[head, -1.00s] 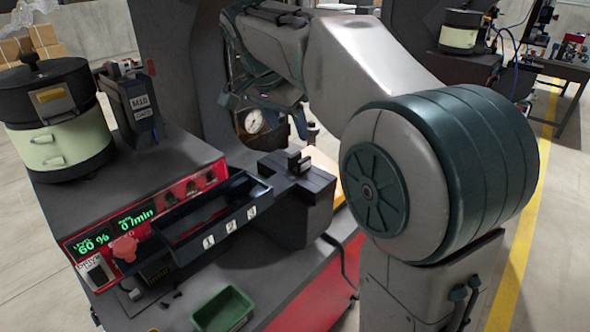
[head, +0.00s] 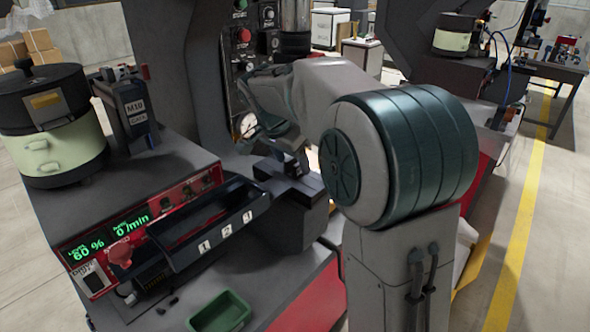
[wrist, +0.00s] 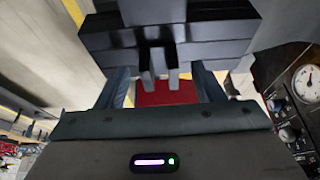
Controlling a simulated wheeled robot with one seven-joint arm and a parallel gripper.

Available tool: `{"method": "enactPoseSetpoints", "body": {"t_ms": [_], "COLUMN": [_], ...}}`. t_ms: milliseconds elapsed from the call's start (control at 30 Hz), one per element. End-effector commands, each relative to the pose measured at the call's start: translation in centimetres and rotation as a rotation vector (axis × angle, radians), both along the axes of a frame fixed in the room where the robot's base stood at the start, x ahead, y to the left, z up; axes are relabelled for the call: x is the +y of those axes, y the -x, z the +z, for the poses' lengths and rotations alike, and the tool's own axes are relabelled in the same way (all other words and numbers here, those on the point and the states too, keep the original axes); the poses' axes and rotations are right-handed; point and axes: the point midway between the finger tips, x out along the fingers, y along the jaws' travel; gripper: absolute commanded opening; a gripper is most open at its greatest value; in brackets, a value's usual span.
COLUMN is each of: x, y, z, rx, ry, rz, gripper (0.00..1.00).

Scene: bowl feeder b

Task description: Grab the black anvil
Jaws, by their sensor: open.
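The black anvil (head: 296,190) appears to be the dark stepped block at the end of the tray in the head view. In the wrist view a black stepped block (wrist: 215,42) fills the top, with two short grey prongs pointing toward me. My gripper (wrist: 164,88) is open, its two blue-grey fingers spread to either side of those prongs. I cannot tell whether either finger touches the block. In the head view my gripper (head: 290,160) is low over the block, partly hidden by my arm.
A black tray with numbered slots (head: 205,228) adjoins the block. A red control panel (head: 140,222), a cream-and-black bowl feeder (head: 62,150), a black M10 gauge (head: 136,108) and a green bin (head: 222,314) stand around it. A dial gauge (wrist: 306,82) is close on the right.

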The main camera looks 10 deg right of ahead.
Motion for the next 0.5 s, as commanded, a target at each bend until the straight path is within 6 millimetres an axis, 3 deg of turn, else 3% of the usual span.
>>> {"method": "enactPoseSetpoints", "body": {"t_ms": [133, 400, 500], "x": [-0.5, -0.6, -0.6], "y": [-0.3, -0.5, -0.5], "z": [-1.6, -1.9, -1.9], "rx": [0.001, -0.001, -0.001], "ry": [0.001, 0.000, 0.000], "rz": [-0.001, 0.000, 0.000], "gripper": [0.62, 0.62, 0.37]}}
